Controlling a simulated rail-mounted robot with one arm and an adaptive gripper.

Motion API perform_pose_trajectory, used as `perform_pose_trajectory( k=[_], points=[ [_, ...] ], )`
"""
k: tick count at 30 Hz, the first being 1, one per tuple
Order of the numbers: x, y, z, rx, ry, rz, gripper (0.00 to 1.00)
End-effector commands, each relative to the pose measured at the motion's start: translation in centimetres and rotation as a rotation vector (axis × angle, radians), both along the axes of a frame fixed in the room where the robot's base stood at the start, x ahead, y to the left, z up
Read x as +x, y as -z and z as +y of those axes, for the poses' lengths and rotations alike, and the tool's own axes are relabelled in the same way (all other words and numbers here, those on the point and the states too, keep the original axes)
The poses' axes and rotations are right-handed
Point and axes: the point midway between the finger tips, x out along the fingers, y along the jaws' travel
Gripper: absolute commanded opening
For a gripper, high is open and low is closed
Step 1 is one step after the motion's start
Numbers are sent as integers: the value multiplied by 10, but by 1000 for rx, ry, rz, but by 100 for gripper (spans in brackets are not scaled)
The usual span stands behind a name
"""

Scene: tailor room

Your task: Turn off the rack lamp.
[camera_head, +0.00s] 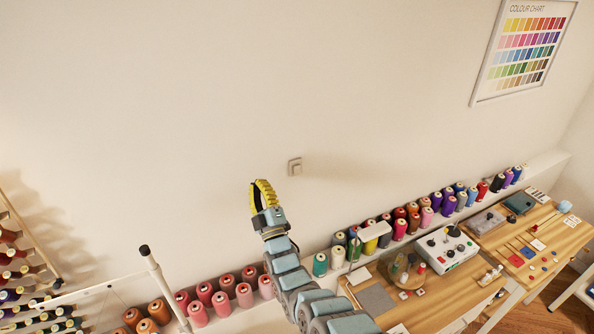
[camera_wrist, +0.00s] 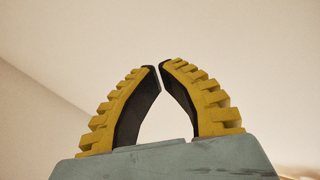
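A small, pale square wall switch (camera_head: 295,166) is on the bare wall in the head view. Its rocker position is too small to tell. My gripper (camera_head: 259,182) is below and to the left of the switch in the picture; I cannot tell how far it is from the wall. In the wrist view my gripper (camera_wrist: 159,66) has its yellow, black-lined fingers curved together, tips almost touching and nothing between them. The switch is not visible there. I cannot make out a lamp on the thread rack (camera_head: 27,233) at the lower left.
A shelf of thread cones (camera_head: 245,295) runs along the wall below my gripper. A white desk lamp (camera_head: 374,231) stands over the wooden worktable (camera_head: 425,305). A colour chart (camera_head: 524,50) hangs at the upper right. The wall around the switch is clear.

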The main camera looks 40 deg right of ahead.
Motion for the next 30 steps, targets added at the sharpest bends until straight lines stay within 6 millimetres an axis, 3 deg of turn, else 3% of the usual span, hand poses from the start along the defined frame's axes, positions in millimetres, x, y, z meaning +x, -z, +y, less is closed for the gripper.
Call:
perform_pose_trajectory(
  k=[8,18,24,30],
  points=[
    [-21,6,-42,-151,48,178,0],
    [-72,32,-95,-340,110,419,0],
    [-101,47,-118,-412,136,524,0],
    [-112,52,-125,-438,144,562,0]
  ],
)
